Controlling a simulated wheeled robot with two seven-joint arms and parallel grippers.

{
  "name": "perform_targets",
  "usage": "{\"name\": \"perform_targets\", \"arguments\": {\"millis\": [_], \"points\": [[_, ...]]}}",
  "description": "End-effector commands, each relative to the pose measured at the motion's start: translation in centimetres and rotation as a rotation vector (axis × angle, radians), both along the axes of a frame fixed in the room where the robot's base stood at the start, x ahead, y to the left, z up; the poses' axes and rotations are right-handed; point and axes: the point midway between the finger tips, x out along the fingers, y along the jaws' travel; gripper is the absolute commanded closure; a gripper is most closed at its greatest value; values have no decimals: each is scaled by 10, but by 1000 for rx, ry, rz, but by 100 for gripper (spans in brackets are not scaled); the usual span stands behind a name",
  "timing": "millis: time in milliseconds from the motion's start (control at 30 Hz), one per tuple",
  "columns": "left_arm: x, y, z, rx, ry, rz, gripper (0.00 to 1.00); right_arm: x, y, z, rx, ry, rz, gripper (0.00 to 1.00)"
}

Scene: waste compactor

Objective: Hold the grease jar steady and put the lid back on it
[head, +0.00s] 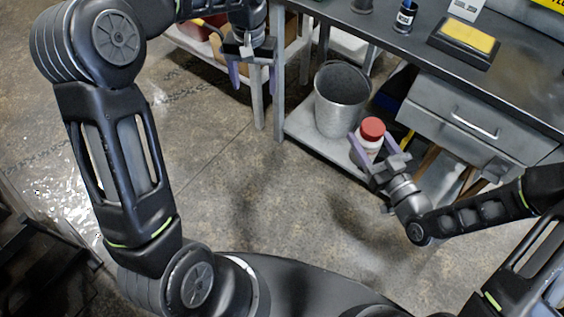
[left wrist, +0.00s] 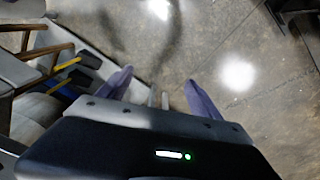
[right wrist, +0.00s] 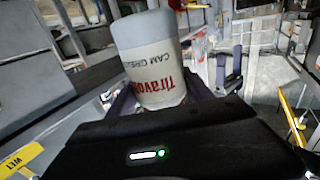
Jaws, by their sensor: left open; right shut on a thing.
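The grease jar (head: 366,152) is white, and a red lid (head: 373,128) shows on its top in the head view. I cannot tell whether this lid is seated or loose. My right gripper (head: 369,143) is shut on the jar's sides and holds it in the air in front of the bench. In the right wrist view the jar (right wrist: 152,60) has red and dark lettering upside down, and its lid end is hidden. My left gripper (head: 254,78) is open and empty, well left of the jar, fingers down. Its spread fingers also show in the left wrist view (left wrist: 158,92).
A metal bucket (head: 342,97) stands on the lower shelf (head: 310,133) behind the jar. The bench (head: 405,48) above has a drawer (head: 470,128), a dark bottle (head: 404,17) and a yellow pad (head: 467,37). The floor in front is clear.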

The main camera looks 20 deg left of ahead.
Motion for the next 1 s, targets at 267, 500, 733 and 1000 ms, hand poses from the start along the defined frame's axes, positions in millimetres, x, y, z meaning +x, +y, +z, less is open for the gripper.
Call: {"name": "perform_targets", "arguments": {"millis": [267,500,733,1000], "points": [[-9,-34,-65,-73,5,-49,25,0,0,1,1,-2,0,100],[-66,-107,-190,-240,-3,-86,25,0,0,1,1,-2,0,100],[-168,-164,-277,-357,-23,-29,25,0,0,1,1,-2,0,100],[-247,-182,-303,-368,-45,35,25,0,0,1,1,-2,0,100]]}}
